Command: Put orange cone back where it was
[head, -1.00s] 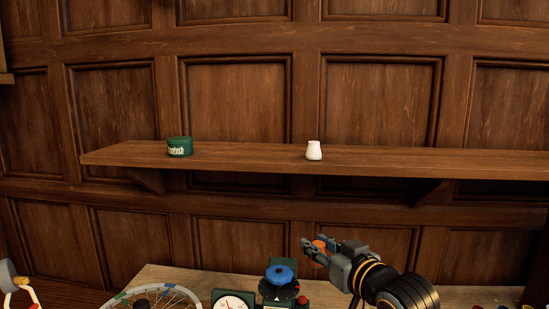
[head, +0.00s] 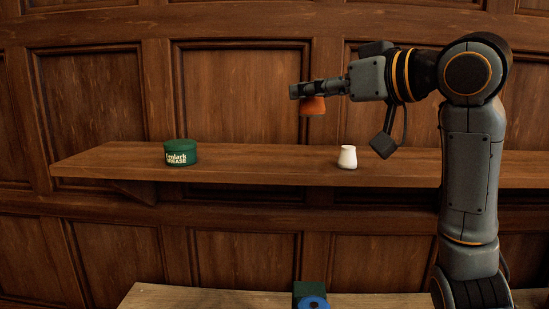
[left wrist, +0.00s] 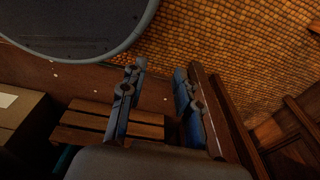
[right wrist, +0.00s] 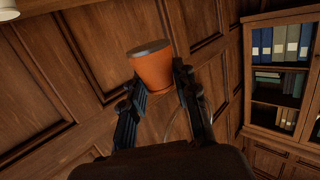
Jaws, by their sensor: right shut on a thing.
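The orange cone (head: 312,106) is in my right gripper (head: 306,90), which is shut on it. In the head view they are in the air above the wall shelf (head: 255,170), between the green tin and the white jar. The cone's wider end hangs down and its upper part is hidden by the fingers. In the right wrist view the cone (right wrist: 152,70) sits between the fingertips of my right gripper (right wrist: 160,85), with a grey end face showing. My left gripper (left wrist: 158,85) shows only in the left wrist view, with its fingers apart and nothing between them.
A green grease tin (head: 180,153) stands on the shelf's left part. A white jar (head: 347,157) stands right of the cone. The shelf between them is bare. A workbench (head: 220,296) with a blue-topped object (head: 313,302) is below. A bookcase (right wrist: 282,75) shows in the right wrist view.

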